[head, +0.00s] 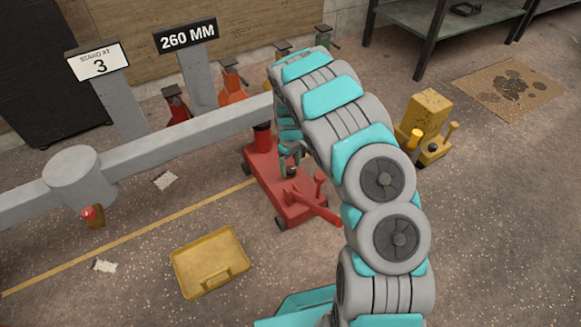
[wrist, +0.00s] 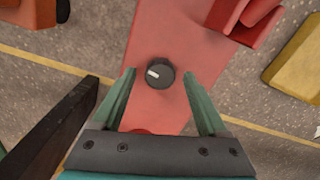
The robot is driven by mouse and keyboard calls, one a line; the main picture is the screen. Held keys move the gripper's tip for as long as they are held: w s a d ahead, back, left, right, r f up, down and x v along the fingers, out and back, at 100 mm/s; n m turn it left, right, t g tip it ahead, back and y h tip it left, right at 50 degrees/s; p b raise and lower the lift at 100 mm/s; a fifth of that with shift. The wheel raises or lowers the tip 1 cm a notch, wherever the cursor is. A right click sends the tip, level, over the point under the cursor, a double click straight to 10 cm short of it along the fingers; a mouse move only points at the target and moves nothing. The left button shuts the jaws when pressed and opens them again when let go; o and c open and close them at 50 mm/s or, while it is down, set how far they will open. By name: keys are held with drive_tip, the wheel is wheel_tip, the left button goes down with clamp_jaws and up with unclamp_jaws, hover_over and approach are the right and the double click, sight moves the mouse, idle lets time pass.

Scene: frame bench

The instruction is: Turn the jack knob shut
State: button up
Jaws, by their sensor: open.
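The jack knob (wrist: 160,73) is a small black dial with a white pointer mark, set on the red jack (wrist: 187,35). In the wrist view the mark points to the left and slightly down. My gripper (wrist: 158,80) is open, with one green finger on each side of the knob and the knob a little beyond the fingertips. I cannot tell the height gap between them. In the head view the red jack (head: 262,172) stands on the floor under the grey beam, and my arm hides part of it. The knob is hard to make out there beside my fingers.
The grey beam (head: 190,130) runs above the jack. Red, orange and green stands are behind it, with signs reading "STAND AT 3" (head: 98,62) and "260 MM" (head: 187,37). A yellow tray (head: 209,262) lies front left. A yellow block unit (head: 427,115) stands right.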

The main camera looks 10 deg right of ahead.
clamp_jaws()
idle(0.7)
